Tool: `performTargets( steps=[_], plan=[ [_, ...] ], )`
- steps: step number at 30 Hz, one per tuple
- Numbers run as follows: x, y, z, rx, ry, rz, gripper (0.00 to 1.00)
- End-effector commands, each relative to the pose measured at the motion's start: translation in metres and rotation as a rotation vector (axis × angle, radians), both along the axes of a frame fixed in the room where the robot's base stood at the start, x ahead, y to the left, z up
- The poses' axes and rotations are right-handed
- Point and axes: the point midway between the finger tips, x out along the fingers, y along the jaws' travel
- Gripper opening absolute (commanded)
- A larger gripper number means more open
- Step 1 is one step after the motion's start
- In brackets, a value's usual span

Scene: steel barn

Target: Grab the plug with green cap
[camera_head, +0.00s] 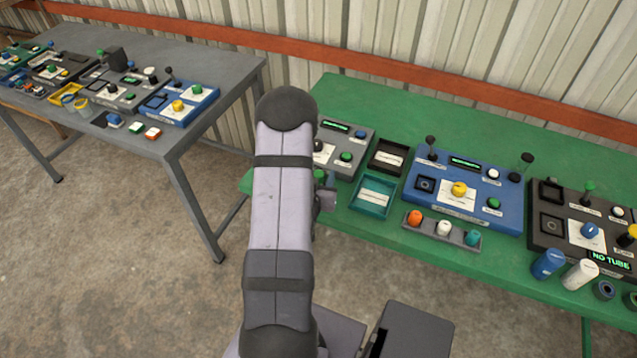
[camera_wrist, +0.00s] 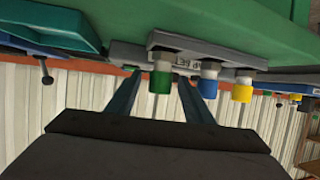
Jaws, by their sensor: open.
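The plug with the green cap (camera_wrist: 160,82) shows in the wrist view, where the picture is turned over and the plug hangs from a grey rack (camera_wrist: 225,62). A plug with a blue cap (camera_wrist: 208,82) and one with a yellow cap (camera_wrist: 243,90) sit beside it. My gripper (camera_wrist: 158,78) is open, with one finger on each side of the green-capped plug in the picture. I cannot tell whether the fingers touch it or how deep they reach. In the head view my arm hides most of the gripper and this rack.
The green table (camera_head: 460,105) carries a blue panel (camera_head: 470,185), a dark panel (camera_head: 585,225), a teal tray (camera_head: 373,196) and a rack (camera_head: 440,229) with orange, white and teal caps. Blue and white cylinders stand at the right edge. A grey table stands left, across open floor.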

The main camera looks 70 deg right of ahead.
Motion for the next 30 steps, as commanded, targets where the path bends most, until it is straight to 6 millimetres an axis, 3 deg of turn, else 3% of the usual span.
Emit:
performTargets(
  steps=[1, 6, 7, 20, 30],
  plan=[
    [0.0, 0.0, 0.0, 0.0, 0.0, 0.0, 0.45],
    [0.0, 0.0, 0.0, 0.0, 0.0, 0.0, 0.04],
    [0.0, 0.0, 0.0, 0.0, 0.0, 0.0, 0.02],
    [0.0, 0.0, 0.003, -0.002, 0.0, 0.0, 0.02],
    [0.0, -0.001, 0.024, -0.005, -0.002, 0.0, 0.02]
  ],
)
